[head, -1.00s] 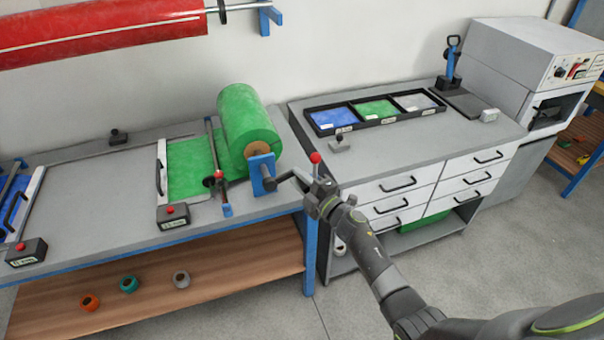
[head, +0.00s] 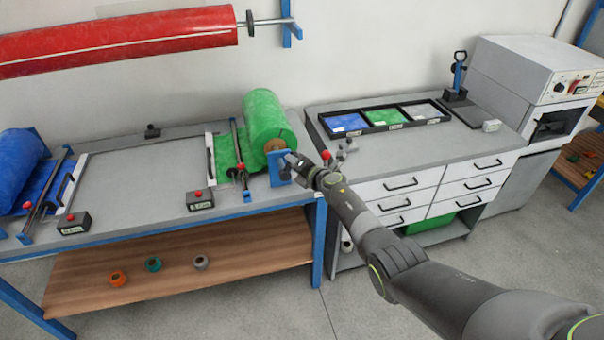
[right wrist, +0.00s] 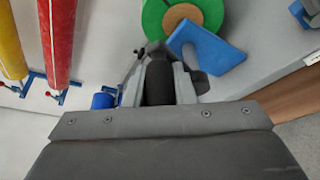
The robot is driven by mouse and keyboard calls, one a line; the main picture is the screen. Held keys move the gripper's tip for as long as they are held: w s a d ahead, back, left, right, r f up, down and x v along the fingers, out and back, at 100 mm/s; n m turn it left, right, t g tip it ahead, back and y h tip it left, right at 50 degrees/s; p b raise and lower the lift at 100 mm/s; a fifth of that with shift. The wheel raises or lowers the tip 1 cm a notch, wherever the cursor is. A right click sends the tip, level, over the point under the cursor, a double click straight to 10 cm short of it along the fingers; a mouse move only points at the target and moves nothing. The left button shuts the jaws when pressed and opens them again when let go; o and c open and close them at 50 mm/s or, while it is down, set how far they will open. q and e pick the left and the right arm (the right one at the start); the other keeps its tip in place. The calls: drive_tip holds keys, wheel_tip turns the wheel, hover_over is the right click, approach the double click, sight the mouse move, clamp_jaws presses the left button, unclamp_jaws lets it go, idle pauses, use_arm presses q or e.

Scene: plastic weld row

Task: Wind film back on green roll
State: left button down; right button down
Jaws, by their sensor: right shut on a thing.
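The green roll (head: 268,118) stands on the bench's right end in a blue bracket (head: 280,166); its brown core also shows in the right wrist view (right wrist: 182,16). A short green film sheet (head: 226,148) runs from it, under a thin crossbar (head: 239,150), to a pale end bar (head: 210,158) with a black handle. My right gripper (head: 304,170) is beside the bracket. In the right wrist view its fingers are closed around a dark crank handle (right wrist: 159,82). The arm hides most of the crank. My left gripper is out of view.
A blue roll (head: 18,165) is at the bench's left end. Black boxes with red buttons (head: 199,199) line the front edge. A red roll (head: 120,40) hangs on the wall. The drawer cabinet (head: 400,185) stands right of the bench. The grey bench middle (head: 130,175) is clear.

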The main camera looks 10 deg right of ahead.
drive_tip(key=shift+a+r, duration=0.2)
drive_tip(key=shift+a, duration=0.45)
drive_tip(key=shift+a+r, duration=0.15)
drive_tip(key=shift+a, duration=0.5)
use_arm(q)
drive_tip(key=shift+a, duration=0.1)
use_arm(e)
drive_tip(key=shift+a, duration=0.2)
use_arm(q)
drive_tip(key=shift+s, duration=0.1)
use_arm(e)
drive_tip(key=shift+a, duration=0.2)
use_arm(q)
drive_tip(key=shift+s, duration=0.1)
use_arm(e)
drive_tip(key=shift+f, duration=0.1)
drive_tip(key=c, duration=1.6)
unclamp_jaws()
drive_tip(key=o, duration=0.4)
drive_tip(key=shift+a, duration=0.1)
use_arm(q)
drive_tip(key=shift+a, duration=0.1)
